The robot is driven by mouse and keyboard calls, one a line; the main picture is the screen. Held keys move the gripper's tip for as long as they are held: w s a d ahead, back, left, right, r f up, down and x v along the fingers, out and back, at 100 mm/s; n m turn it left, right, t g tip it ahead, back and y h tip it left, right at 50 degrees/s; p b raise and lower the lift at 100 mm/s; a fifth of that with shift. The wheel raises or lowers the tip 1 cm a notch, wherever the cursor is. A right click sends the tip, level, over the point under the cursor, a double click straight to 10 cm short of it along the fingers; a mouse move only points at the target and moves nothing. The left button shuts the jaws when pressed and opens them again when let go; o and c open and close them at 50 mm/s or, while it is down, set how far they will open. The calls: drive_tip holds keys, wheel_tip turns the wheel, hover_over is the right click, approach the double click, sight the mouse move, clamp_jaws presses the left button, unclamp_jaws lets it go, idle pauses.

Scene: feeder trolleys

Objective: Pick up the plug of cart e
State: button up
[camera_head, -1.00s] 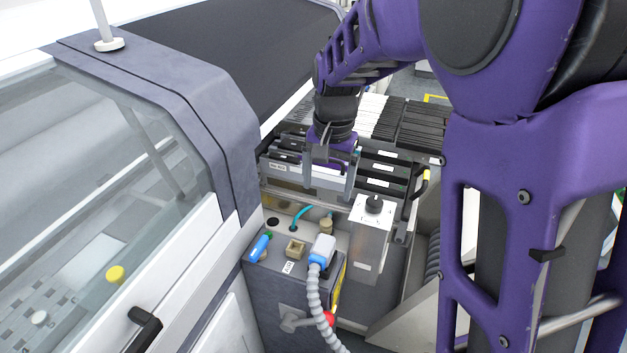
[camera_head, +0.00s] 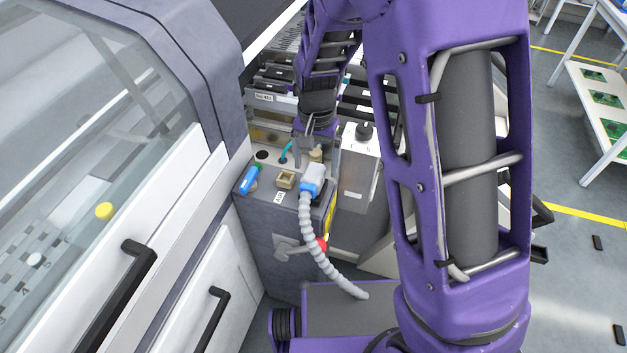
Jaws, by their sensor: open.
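The plug (camera_head: 313,179) is a white and blue block on top of the dark grey connector box (camera_head: 268,214), seated in its socket, with a grey ribbed hose (camera_head: 311,230) running down from it. My gripper (camera_head: 317,148) is open, just behind and above the plug in the picture, and looks apart from it. Its fingers point down near a small beige round fitting and are partly hard to make out. I cannot read a cart letter on the box.
A blue cylindrical connector (camera_head: 250,179) and an empty beige socket (camera_head: 286,179) sit left of the plug. A metal box with a black knob (camera_head: 364,131) stands close on the right. The glass-covered machine (camera_head: 90,130) bounds the left. A red ball lever (camera_head: 321,245) is below.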

sight(313, 171)
drive_tip(key=f, duration=0.4)
drive_tip(key=shift+s+a+f, duration=0.2)
drive_tip(key=shift+a+f, duration=0.1)
drive_tip(key=shift+c, duration=0.2)
clamp_jaws()
drive_tip(key=shift+r, duration=0.1)
